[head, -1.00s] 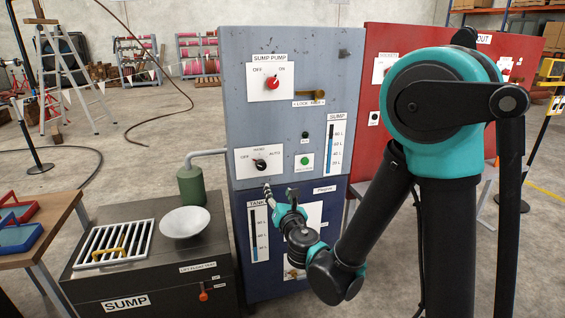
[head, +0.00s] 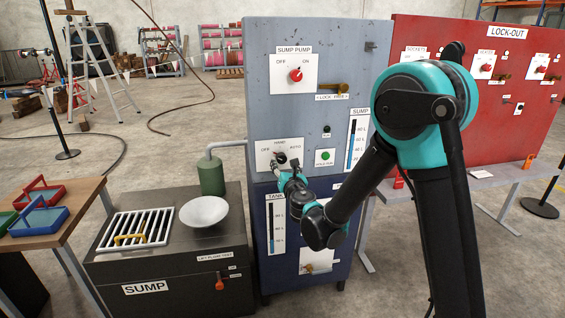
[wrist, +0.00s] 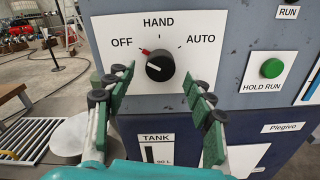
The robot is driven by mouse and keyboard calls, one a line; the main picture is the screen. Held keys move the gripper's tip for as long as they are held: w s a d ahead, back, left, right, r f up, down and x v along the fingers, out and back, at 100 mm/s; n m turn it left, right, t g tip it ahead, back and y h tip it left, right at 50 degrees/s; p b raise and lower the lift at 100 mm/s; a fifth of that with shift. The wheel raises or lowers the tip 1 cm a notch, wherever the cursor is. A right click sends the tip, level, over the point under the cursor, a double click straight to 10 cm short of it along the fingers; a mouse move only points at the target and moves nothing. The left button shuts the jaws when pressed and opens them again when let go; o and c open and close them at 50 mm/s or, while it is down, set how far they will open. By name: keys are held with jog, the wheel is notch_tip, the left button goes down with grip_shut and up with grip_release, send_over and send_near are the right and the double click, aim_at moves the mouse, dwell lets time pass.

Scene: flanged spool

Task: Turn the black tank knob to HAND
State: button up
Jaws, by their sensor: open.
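The black tank knob (wrist: 160,66) is on a white plate marked OFF, HAND and AUTO in the wrist view. Its red tip points up and left, toward OFF. In the head view the knob (head: 281,158) is partly covered by my gripper (head: 279,164). My gripper (wrist: 160,80) is open and empty in the wrist view. One finger is to the left of the knob and the other to its right, both apart from it. I cannot tell how far the fingertips are from the plate.
A green HOLD RUN button (wrist: 272,68) is right of the plate. Above on the grey panel is a red SUMP PUMP knob (head: 295,75) and a brass lock lever (head: 333,87). The sump box (head: 165,270) with a white bowl (head: 204,211) stands at left.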

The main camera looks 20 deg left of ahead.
aim_at(282, 160)
jog(key=shift+x, duration=1.5)
jog(key=c, duration=1.2)
